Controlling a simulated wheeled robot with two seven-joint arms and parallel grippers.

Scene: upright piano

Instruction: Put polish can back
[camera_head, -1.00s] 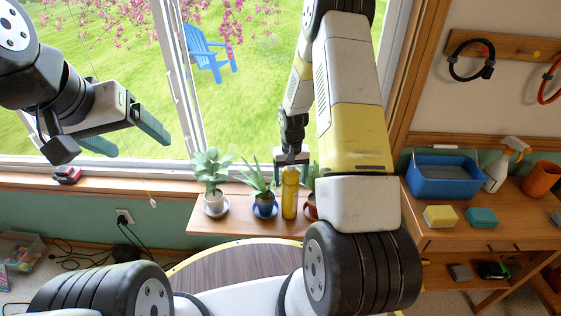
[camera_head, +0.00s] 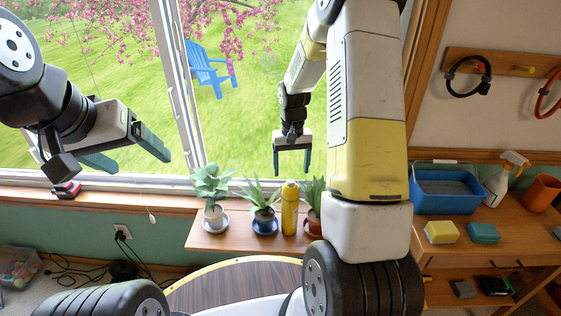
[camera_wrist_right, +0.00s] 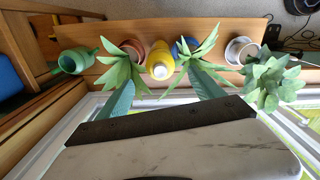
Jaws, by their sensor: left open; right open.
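A yellow polish can (camera_head: 289,212) stands upright on the wooden shelf (camera_head: 215,241) below the window, between two potted plants. It also shows in the right wrist view (camera_wrist_right: 159,66), seen from above with its pale top. My right gripper (camera_head: 292,172) is open and empty, above the can and clear of it. Its two green fingers show in the right wrist view (camera_wrist_right: 163,98), pointing towards the can and plants. My left gripper (camera_head: 133,164) is open and empty in front of the window at the left, far from the can.
A plant in a blue pot (camera_head: 264,218) stands close left of the can; a plant in a terracotta pot (camera_head: 314,222) stands close right. A plant in a white pot (camera_head: 213,214) is further left. At right, a desk holds a blue bin (camera_head: 447,200), sponges and a spray bottle (camera_head: 499,183).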

